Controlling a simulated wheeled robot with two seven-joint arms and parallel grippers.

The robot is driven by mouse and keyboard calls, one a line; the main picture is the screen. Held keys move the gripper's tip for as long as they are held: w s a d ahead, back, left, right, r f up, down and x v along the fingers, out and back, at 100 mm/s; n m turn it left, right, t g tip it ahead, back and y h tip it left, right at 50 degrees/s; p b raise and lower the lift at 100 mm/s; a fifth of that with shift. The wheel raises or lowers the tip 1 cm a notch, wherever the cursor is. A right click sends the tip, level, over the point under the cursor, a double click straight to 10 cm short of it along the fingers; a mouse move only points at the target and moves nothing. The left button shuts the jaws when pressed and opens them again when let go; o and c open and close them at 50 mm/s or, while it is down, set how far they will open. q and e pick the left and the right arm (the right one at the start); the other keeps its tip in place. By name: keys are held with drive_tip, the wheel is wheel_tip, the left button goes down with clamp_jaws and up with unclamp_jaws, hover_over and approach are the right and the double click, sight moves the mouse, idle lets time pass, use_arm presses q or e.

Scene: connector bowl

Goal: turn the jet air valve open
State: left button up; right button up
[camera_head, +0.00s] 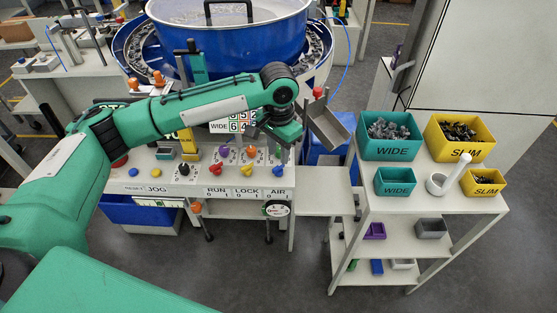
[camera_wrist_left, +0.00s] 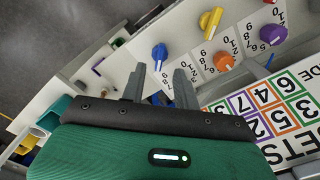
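The row of panel knobs includes a blue knob (camera_head: 277,170) above the AIR label (camera_head: 278,192), with 0 and 1 marks under it. I take it for the air valve; no "jet" wording is readable. In the left wrist view the blue knob (camera_wrist_left: 160,55) lies just beyond the fingertips, roughly in line with the gap. My left gripper (camera_head: 279,143) hangs over the right end of the panel. In the wrist view its two fingers (camera_wrist_left: 162,80) stand apart with no object visibly clamped. Contact with the knob cannot be told. My right gripper is out of view.
Yellow (camera_wrist_left: 210,20), orange (camera_wrist_left: 222,60) and purple (camera_wrist_left: 272,33) knobs sit close by on the panel. A blue bowl feeder (camera_head: 230,40) stands behind. A metal chute (camera_head: 327,128) is right of the gripper. WIDE and SLIM bins stand on a cart (camera_head: 425,207) further right.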

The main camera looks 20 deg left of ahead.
sight(278, 166)
use_arm(q)
drive_tip(key=shift+f, duration=2.25)
drive_tip(key=shift+c, duration=0.2)
clamp_jaws()
